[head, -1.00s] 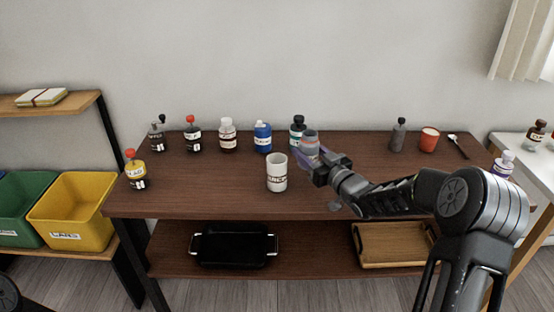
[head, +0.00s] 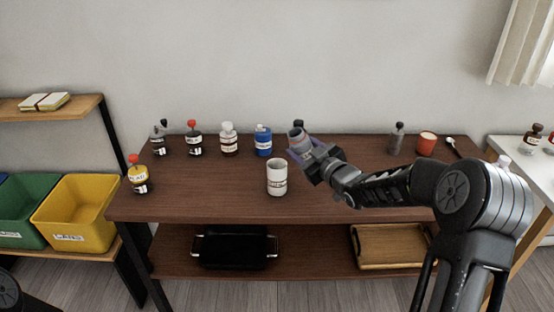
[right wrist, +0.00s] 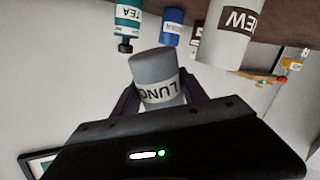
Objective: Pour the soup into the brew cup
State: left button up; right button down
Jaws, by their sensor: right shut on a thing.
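My right gripper (head: 303,151) is shut on a grey soup container (head: 297,137) with a pale label reading "LUNC…" in the right wrist view (right wrist: 158,88). The container is held above the table, behind and right of the cup and apart from it, its top leaning left. I cannot see its contents or any stream. My left gripper is not in view.
A blue bottle (head: 263,141) and a white-capped jar (head: 228,139) stand behind the cup. A teal tea bottle (right wrist: 128,20) is close to the held container. A red cup (head: 426,144) and grey bottle (head: 396,138) stand at right.

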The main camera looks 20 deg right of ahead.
jog(key=shift+a+r+n, duration=0.25)
jog(key=shift+r+n, duration=0.05)
jog(key=shift+r, duration=0.45)
jog(key=shift+a+r+n+g+p, duration=0.35)
jog(key=shift+a+n, duration=0.15)
jog(key=shift+n, duration=0.3)
jog(key=shift+f+n+h, duration=0.45)
jog(key=shift+n+h, duration=0.05)
jog(key=shift+n, duration=0.2)
jog(key=shift+d+f+n, duration=0.1)
jog(key=shift+f+n, duration=0.05)
jog(key=shift+n, duration=0.45)
jog(key=shift+h, duration=0.3)
jog(key=shift+d+r+n+g+p, duration=0.2)
jog(key=shift+r+n+p, duration=0.25)
jog(key=shift+n+p, duration=0.4)
jog(key=shift+f, duration=0.45)
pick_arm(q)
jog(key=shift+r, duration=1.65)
pick_arm(e)
jog(key=shift+f+n+h, duration=0.4)
jog(key=shift+f+n, duration=0.15)
jog(key=shift+f, duration=0.1)
